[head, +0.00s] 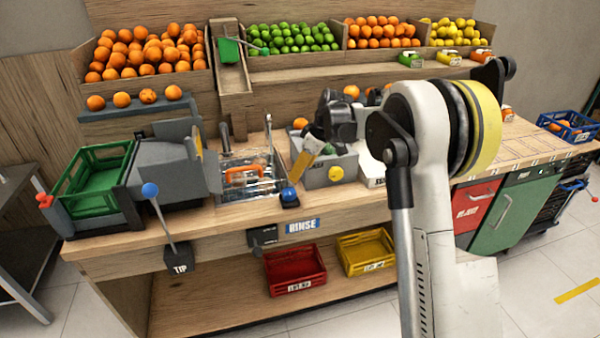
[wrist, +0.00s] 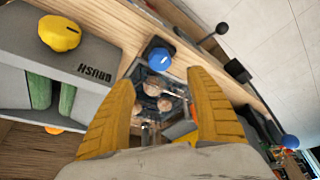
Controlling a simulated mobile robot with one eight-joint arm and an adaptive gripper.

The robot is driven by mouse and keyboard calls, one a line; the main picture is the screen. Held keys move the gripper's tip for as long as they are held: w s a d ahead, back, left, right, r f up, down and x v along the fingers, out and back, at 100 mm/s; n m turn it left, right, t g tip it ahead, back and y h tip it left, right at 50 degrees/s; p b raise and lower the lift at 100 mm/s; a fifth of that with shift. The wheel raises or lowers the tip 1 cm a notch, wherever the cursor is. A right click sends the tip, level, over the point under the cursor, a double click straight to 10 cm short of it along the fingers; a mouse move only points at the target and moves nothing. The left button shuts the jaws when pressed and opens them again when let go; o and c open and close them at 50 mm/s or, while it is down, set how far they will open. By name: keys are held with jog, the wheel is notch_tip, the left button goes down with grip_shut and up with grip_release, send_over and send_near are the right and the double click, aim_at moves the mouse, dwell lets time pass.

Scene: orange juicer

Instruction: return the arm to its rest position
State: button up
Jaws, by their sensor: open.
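My gripper shows in the wrist view (wrist: 161,78) as two yellow fingers spread apart, with nothing held between them. They hang over the counter by the sink basin (wrist: 146,72). In the head view my arm rises large at the right and reaches back over the counter. The gripper end (head: 304,160) is partly visible there, between the sink (head: 270,190) and the grey brush box (head: 318,181). Much of the hand is hidden behind the dark wrist joints.
A blue knob (head: 288,194) and the brush box's yellow knob (head: 336,173) stand close to the gripper. A green crate (head: 92,180) and a blue-knobbed lever (head: 150,190) are at left. Fruit bins line the back. Red (head: 295,270) and yellow (head: 366,252) bins sit below.

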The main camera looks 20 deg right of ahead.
jog(key=s+a+r+m+t+h, duration=0.1)
jog(key=s+a+r+m, duration=0.1)
jog(key=s+r, duration=0.6)
jog(key=s+a+r+m+t+h, duration=0.1)
jog(key=s+r+m, duration=0.25)
jog(key=s, duration=0.75)
jog(key=s+f+m+t, duration=0.1)
jog(key=s+m, duration=0.1)
jog(key=s, duration=0.8)
jog(key=s+f+m+t+h, duration=0.1)
jog(key=s+f, duration=0.1)
jog(key=s, duration=0.7)
jog(key=shift+s+a+f+m, duration=0.15)
jog(key=shift+s+f+m, duration=0.1)
jog(key=shift+s+m, duration=0.1)
